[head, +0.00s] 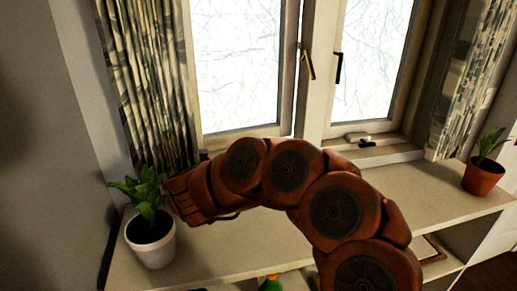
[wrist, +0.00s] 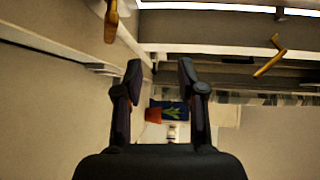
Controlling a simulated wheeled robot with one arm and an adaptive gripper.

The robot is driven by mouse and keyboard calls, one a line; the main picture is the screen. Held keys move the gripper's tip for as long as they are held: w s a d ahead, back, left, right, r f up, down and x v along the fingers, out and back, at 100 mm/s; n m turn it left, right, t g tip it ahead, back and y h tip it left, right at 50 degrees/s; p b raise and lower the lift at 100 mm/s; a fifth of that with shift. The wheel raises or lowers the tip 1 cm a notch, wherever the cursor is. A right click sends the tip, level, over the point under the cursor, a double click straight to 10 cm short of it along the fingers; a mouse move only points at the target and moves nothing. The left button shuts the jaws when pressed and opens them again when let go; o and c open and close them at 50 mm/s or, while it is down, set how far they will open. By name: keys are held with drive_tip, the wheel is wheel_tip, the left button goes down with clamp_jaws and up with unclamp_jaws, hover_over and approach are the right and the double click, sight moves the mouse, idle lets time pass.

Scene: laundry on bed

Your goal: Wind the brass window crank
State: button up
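A brass handle (head: 308,63) is on the window's middle post in the head view, and a dark handle (head: 338,67) is on the right sash. A small crank-like fitting (head: 358,138), pale with a dark end, sits on the frame below the right pane. I cannot tell which is the named crank. In the wrist view, one brass piece (wrist: 111,20) is at the upper left and another brass piece (wrist: 270,55) at the upper right. My gripper (wrist: 160,72) is open, with nothing between its fingertips, apart from both brass pieces. The head view does not show its fingers clearly.
A plant in a white pot (head: 151,242) stands at the left of the pale sill (head: 240,250), close to my arm. A plant in a terracotta pot (head: 482,176) is at the right. Curtains (head: 150,80) hang at both sides. The right part of the sill is mostly clear.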

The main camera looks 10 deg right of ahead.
drive_tip(key=s+a+r, duration=0.1)
drive_tip(key=s+a, duration=0.3)
drive_tip(key=s, duration=0.2)
drive_tip(key=shift+s+r, duration=0.35)
drive_tip(key=shift+d+b, duration=0.1)
drive_tip(key=shift+b, duration=0.3)
idle(0.3)
